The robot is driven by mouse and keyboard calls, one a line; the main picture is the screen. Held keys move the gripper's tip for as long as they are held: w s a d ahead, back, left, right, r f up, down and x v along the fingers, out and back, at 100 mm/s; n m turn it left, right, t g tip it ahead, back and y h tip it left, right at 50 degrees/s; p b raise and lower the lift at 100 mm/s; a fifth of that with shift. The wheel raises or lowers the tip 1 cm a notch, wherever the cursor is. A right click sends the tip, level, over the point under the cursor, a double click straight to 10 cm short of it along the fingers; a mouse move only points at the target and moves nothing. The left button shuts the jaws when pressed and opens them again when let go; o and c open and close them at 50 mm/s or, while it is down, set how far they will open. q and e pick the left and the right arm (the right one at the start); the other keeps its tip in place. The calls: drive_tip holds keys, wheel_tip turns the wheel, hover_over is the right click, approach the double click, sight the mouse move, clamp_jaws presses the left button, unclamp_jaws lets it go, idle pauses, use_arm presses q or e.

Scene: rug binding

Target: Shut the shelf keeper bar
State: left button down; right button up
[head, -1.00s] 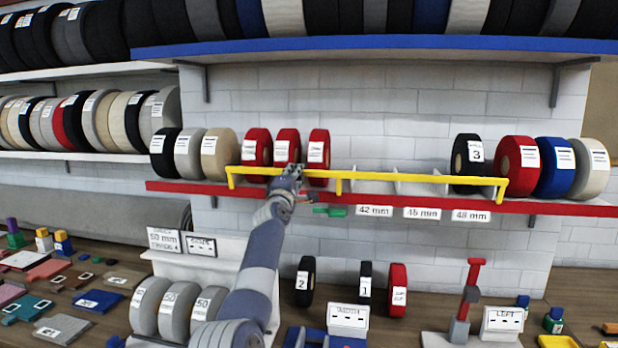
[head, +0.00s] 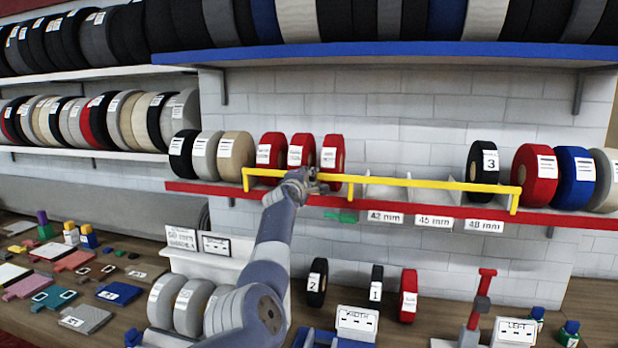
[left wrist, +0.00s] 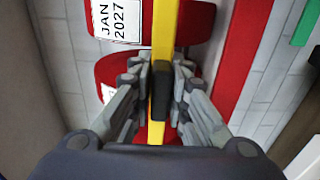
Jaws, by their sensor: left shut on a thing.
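The yellow keeper bar (head: 430,183) runs along the front of the red-edged shelf (head: 560,218). It spans from in front of the red rolls to the right of the roll marked 3. My left gripper (head: 314,183) is at the bar's left part, in front of the red rolls (head: 300,148). In the left wrist view its fingers (left wrist: 161,90) are shut around the yellow bar (left wrist: 166,30), with a dark piece between them. The fingers partly hide the bar and a red roll behind it. My right gripper is not in view.
The shelf has an empty stretch above the 42 mm and 45 mm labels (head: 434,222). A black roll marked 3 (head: 482,165) stands above the 48 mm label. Below, several rolls, a red-topped stand (head: 480,300) and signs occupy the bench.

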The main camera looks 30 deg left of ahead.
use_arm(q)
drive_tip(key=c, duration=1.6)
unclamp_jaws()
drive_tip(key=shift+r, duration=0.2)
drive_tip(key=shift+c, duration=0.2)
drive_tip(key=shift+o, duration=0.2)
drive_tip(key=shift+w+f, duration=0.1)
drive_tip(key=shift+f, duration=0.05)
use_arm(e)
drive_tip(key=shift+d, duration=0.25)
use_arm(q)
drive_tip(key=shift+v, duration=1.1)
drive_tip(key=v, duration=0.9)
drive_tip(key=shift+s, duration=0.4)
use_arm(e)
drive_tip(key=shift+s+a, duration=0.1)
use_arm(q)
drive_tip(key=shift+f, duration=0.15)
